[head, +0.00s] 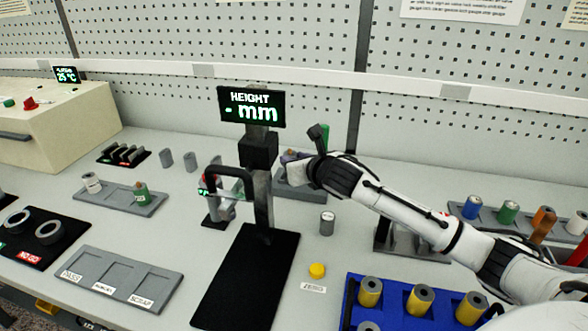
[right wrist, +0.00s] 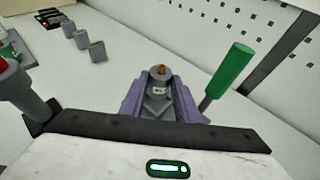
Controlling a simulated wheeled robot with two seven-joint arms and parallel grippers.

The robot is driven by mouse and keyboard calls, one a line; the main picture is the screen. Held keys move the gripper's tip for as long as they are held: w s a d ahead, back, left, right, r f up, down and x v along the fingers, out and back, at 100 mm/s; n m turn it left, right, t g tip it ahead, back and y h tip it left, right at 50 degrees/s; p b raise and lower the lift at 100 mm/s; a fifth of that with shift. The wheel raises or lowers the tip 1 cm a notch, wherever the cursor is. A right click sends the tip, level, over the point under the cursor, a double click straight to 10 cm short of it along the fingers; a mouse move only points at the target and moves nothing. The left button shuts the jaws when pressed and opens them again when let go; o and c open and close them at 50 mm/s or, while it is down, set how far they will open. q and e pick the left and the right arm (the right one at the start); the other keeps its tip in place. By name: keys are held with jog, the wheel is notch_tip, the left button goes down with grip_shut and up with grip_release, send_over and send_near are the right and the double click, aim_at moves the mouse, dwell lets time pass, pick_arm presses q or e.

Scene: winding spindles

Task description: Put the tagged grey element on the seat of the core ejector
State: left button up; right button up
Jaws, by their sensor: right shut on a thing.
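The tagged grey element (right wrist: 160,76), a small cylinder with a white tag and an orange-brown tip, is between the two purple-grey fingers of my right gripper (right wrist: 160,92). The gripper is shut on it. In the head view, my right gripper (head: 292,156) is over the core ejector (head: 300,190), a grey fixture with a lever whose green handle (right wrist: 232,72) stands at the right in the right wrist view. The arm and fingers hide most of the ejector and its seat. I cannot tell whether the element touches the seat. My left gripper is not in view.
A height gauge with a display (head: 251,106) and black base (head: 245,285) stands left of the ejector. A loose grey cylinder (head: 327,223) and a yellow button (head: 317,270) are in front. A blue tray (head: 352,300) with yellow spools is at front right.

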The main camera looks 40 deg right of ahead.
jog(key=shift+f, duration=1.4)
jog(key=shift+f, duration=0.1)
jog(key=o, duration=1.1)
jog(key=shift+c, duration=0.2)
jog(key=v, duration=1.2)
